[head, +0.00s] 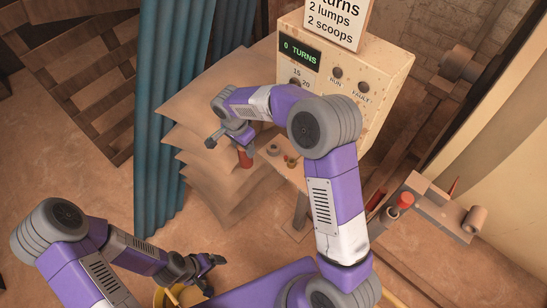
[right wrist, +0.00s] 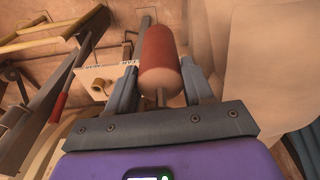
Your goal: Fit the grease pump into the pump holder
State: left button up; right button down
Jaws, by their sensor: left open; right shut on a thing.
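My right gripper (head: 236,143) is shut on a red cylinder with a pale end, which I take to be the grease pump (right wrist: 162,55). In the right wrist view it lies between the two fingers, with a thin rod at its near end. In the head view its red body (head: 245,158) shows just below the gripper, in front of the brown stacked sheets. My left gripper (head: 208,270) is open and empty at the lower middle. I cannot tell for sure which fixture is the pump holder.
A control box (head: 345,75) reading "0 TURNS" stands behind my right arm. A small ledge (head: 435,208) with a roll (head: 475,219) is at right.

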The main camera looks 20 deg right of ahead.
pick_arm(q)
jog(key=shift+r+p, duration=0.2)
jog(key=shift+p, duration=0.5)
pick_arm(e)
jog(key=w+d+f, duration=0.2)
jog(key=w+d, duration=0.1)
jog(key=d, duration=0.3)
jog(key=w+d+f, duration=0.2)
jog(key=w+d, duration=0.1)
jog(key=d, duration=0.3)
jog(key=shift+d+m, duration=0.4)
jog(key=shift+f, duration=0.1)
jog(key=shift+c, duration=2.2)
grip_release()
pick_arm(q)
jog(key=shift+f, duration=0.15)
